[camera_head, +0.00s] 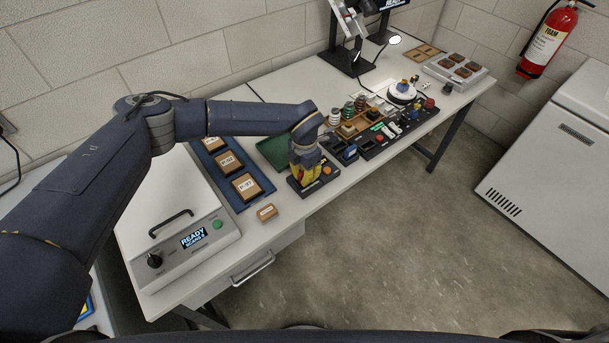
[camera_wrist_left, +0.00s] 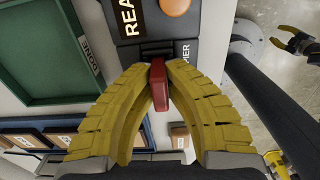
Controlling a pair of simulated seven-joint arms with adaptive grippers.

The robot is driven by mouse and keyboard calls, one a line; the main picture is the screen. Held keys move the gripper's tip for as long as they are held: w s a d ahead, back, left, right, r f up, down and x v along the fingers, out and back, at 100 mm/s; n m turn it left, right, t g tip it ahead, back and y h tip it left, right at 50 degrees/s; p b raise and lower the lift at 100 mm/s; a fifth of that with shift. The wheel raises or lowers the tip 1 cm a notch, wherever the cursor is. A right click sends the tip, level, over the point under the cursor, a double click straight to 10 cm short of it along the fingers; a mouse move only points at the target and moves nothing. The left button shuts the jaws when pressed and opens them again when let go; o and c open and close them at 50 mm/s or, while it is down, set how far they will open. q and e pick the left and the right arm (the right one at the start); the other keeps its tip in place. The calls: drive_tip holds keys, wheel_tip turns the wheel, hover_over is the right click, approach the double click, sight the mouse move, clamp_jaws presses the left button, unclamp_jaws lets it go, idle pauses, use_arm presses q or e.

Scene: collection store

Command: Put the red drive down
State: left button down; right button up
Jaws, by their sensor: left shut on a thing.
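My left gripper (camera_head: 305,172) points down over a dark copier unit (camera_head: 332,176) on the bench. In the left wrist view its yellow fingers are shut on the red drive (camera_wrist_left: 159,90). The drive's far end is at the dark slot edge of the copier (camera_wrist_left: 133,53); I cannot tell whether it is inserted. In the head view the fingers hide the drive. Part of a yellow and black gripper, apparently my right one (camera_wrist_left: 290,42), shows at the right edge of the left wrist view, and its jaw state is unclear.
A green tray (camera_head: 271,152) lies behind the copier. A blue tray (camera_head: 224,176) with labelled wooden blocks is left of it. A small wooden block (camera_head: 266,212) lies near the front edge. A lidded device (camera_head: 184,235) stands at left; a crowded tool row (camera_head: 400,128) stands at right.

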use_arm(q)
drive_tip(key=c, duration=1.5)
unclamp_jaws()
wheel_tip(320, 180, up, 12)
drive_tip(key=shift+r, duration=0.15)
